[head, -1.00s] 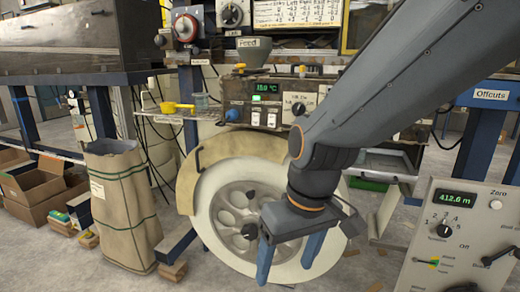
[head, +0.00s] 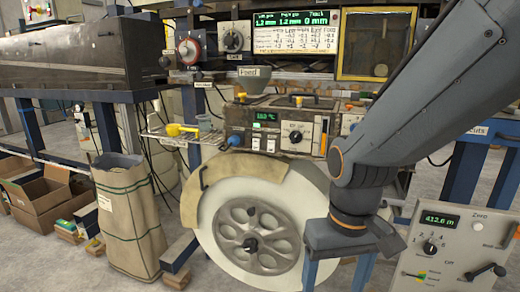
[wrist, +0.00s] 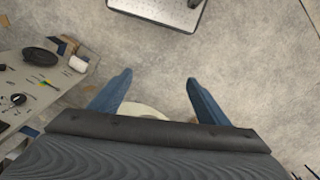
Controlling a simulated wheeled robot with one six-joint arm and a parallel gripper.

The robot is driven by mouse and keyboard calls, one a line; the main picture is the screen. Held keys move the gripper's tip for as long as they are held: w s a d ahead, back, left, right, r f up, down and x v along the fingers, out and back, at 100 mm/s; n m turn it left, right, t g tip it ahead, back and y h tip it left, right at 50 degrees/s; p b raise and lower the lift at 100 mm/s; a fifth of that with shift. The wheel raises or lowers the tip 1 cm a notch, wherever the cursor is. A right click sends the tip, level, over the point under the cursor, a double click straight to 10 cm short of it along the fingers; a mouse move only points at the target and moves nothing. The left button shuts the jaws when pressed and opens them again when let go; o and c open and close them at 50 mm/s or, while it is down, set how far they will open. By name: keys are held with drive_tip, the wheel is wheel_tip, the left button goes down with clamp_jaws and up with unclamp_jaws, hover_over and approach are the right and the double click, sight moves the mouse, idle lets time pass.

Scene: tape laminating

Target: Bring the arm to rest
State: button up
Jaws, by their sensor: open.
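My gripper (head: 337,272) hangs low at the right of the head view, in front of the right edge of the large white roll (head: 211,225). Its two blue fingers point down and are apart, with nothing between them. In the wrist view my gripper (wrist: 157,92) also shows open and empty over the grey floor. The lower ends of the fingers are cut off in the head view. My arm runs from the upper right down to the gripper.
A control panel (head: 455,232) with a 412.6 m display stands close right of the gripper. The machine's Feed panel (head: 265,140) is behind. A paper sack (head: 130,225) and cardboard boxes (head: 40,190) stand at left. In the wrist view a pale tray (wrist: 160,8) lies ahead.

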drive_tip(key=d+r+m+p, duration=0.1)
drive_tip(key=d+r+p, duration=0.4)
drive_tip(key=p, duration=0.4)
drive_tip(key=shift+s+d+r+m, duration=0.3)
drive_tip(key=shift+s+d+r, duration=0.05)
drive_tip(key=shift+s+r, duration=0.1)
